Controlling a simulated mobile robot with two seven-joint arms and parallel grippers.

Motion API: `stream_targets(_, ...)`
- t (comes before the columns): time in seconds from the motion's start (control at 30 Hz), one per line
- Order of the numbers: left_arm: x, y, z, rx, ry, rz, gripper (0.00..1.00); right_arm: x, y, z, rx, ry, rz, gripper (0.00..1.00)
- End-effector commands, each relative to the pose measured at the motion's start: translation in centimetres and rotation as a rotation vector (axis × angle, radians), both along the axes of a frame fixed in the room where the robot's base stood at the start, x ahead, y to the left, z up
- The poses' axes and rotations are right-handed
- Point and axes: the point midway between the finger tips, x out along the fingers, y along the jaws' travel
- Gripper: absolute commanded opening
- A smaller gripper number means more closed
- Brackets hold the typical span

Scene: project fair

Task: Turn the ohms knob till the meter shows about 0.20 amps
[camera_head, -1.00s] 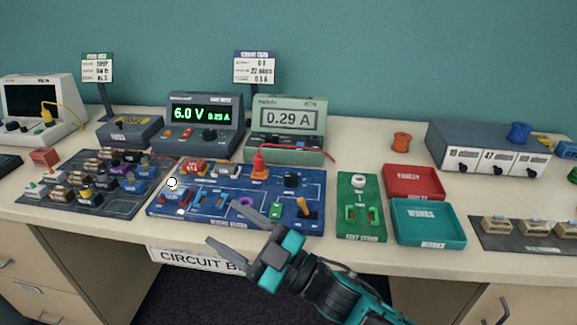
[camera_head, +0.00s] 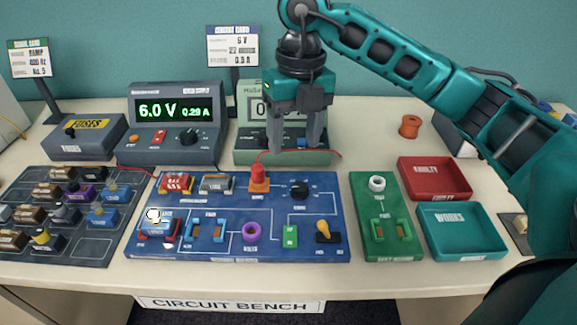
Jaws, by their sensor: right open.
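The black ohms knob (camera_head: 300,188) sits at the right of the blue circuit board (camera_head: 275,247); its small label is too blurred to read. The green meter (camera_head: 245,157) stands behind the board. My right gripper (camera_head: 294,143) hangs fingers down in front of the meter, open and empty, and covers most of its display; only a leading "0" shows. In the picture the fingertips are above the knob and apart from it. The dark power supply (camera_head: 147,150) reads 6.0 V and about 0.29 A. My left gripper is out of view.
A green test board (camera_head: 375,252), red tray (camera_head: 462,194) and teal tray (camera_head: 500,250) lie to the right.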

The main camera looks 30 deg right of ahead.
Motion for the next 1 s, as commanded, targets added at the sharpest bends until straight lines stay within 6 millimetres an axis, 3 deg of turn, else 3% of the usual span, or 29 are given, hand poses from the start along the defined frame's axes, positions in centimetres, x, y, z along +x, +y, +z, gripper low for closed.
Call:
stream_targets(0.1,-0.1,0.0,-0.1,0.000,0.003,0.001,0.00,0.2,-1.6,0.7,-0.070,-0.015,-0.042,0.60)
stream_targets(0.23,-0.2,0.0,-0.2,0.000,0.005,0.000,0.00,0.2,-1.8,-0.3,-0.079,-0.013,-0.048,0.60)
stream_targets(0.7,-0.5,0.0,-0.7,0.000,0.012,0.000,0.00,0.1,-1.7,-9.4,-0.075,-0.011,-0.044,0.60)
stream_targets(1.0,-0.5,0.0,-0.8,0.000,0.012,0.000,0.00,0.1,-1.7,-11.9,-0.073,-0.015,-0.043,0.60)
